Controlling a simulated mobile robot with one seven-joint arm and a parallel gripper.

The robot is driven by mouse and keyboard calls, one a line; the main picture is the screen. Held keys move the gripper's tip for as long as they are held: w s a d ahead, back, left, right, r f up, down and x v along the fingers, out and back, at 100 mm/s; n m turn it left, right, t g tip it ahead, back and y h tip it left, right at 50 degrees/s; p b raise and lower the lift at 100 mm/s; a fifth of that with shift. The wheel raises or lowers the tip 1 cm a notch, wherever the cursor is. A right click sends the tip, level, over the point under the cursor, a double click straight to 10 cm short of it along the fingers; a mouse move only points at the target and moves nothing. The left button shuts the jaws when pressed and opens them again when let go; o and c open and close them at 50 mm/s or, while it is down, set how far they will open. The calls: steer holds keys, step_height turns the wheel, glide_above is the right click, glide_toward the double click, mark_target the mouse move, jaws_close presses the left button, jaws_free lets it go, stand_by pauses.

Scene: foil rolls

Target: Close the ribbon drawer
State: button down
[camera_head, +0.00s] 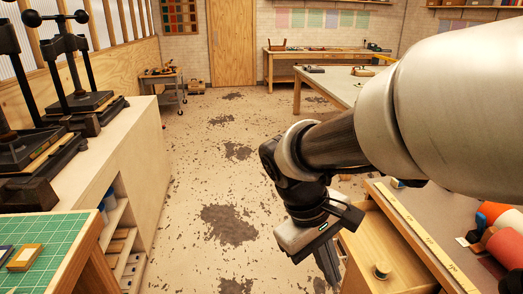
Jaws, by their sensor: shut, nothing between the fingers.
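My gripper (331,268) points down just to the left of the drawer. Its fingers are shut and hold nothing. I cannot tell whether they touch the drawer's side. My arm crosses the upper right and hides part of the bench behind it.
The bench top (450,225) carries a wooden ruler (425,235) along its edge and several coloured rolls (503,240). A counter (130,140) with black presses runs along the left, with a green cutting mat (50,245) nearer. The floor between is open.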

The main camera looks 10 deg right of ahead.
steer(key=w+f+n+h+b, duration=0.3)
steer(key=f+n+h+b, duration=0.15)
steer(key=f, duration=0.45)
steer(key=w+f+n+t+h+b, duration=0.1)
steer(key=w+f+n+h+b, duration=0.3)
steer(key=f, duration=0.5)
steer(key=w+f+n+h+b, duration=0.3)
steer(key=f+n+h, duration=0.25)
steer(key=f, duration=0.35)
steer(key=d+b, duration=0.1)
steer(key=d, duration=1.3)
steer(key=shift+w+f+b, duration=0.1)
steer(key=shift+f+b, duration=0.1)
steer(key=shift+b, duration=0.15)
steer(key=p, duration=0.1)
glide_toward(417, 281)
steer(key=d, duration=0.2)
steer(key=s+d+r, duration=0.1)
steer(key=d, duration=0.1)
steer(key=d+r, duration=0.1)
steer(key=d, duration=0.1)
steer(key=shift+s+d+r, duration=0.2)
steer(key=shift+s, duration=0.05)
steer(key=shift+d, duration=0.55)
steer(key=shift+d+r, duration=0.2)
